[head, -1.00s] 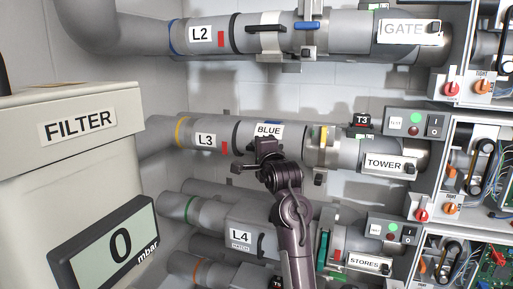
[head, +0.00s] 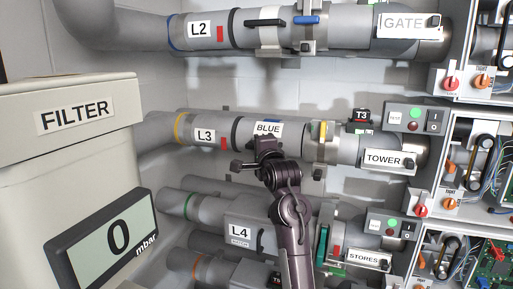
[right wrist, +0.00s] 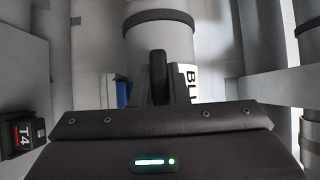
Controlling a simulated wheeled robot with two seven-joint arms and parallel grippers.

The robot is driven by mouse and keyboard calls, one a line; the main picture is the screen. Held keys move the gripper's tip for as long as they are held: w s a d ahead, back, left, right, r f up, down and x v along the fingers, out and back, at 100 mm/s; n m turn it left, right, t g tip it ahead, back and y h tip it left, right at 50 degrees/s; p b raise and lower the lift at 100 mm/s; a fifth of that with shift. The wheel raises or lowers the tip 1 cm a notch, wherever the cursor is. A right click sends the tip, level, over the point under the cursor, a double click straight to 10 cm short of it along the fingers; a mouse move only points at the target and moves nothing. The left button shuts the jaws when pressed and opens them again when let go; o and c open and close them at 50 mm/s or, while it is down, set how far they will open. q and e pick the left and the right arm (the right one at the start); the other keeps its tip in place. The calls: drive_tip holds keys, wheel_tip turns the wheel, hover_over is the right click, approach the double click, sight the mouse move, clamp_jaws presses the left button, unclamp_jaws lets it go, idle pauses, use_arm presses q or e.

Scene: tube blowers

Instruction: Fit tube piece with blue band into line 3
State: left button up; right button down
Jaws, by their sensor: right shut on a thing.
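The tube piece labelled BLUE (head: 267,129) lies in line 3, in the gap between the L3 pipe (head: 205,133) and the collar with a yellow lever (head: 323,131). It looks roughly in line with both; whether its ends are seated I cannot tell. My right gripper (head: 266,147) is at its front, shut on the tube piece, and hides part of it. In the right wrist view, a dark upright part (right wrist: 158,68) stands in front of the grey tube (right wrist: 160,40), and a blue strip (right wrist: 123,93) shows beside it. My left gripper is not in view.
Line 2 (head: 199,30) runs above and line 4 (head: 238,232) below, close to my right arm. The TOWER end (head: 384,159) and a switch box (head: 414,119) are at right. The FILTER housing (head: 75,117) with a display reading 0 (head: 118,237) fills the left.

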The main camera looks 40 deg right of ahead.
drive_tip(key=c, duration=1.3)
unclamp_jaws()
drive_tip(key=shift+c, duration=0.2)
drive_tip(key=shift+f, duration=0.1)
drive_tip(key=shift+f, duration=0.1)
drive_tip(key=shift+b+v, duration=1.5)
drive_tip(key=shift+v, duration=2.45)
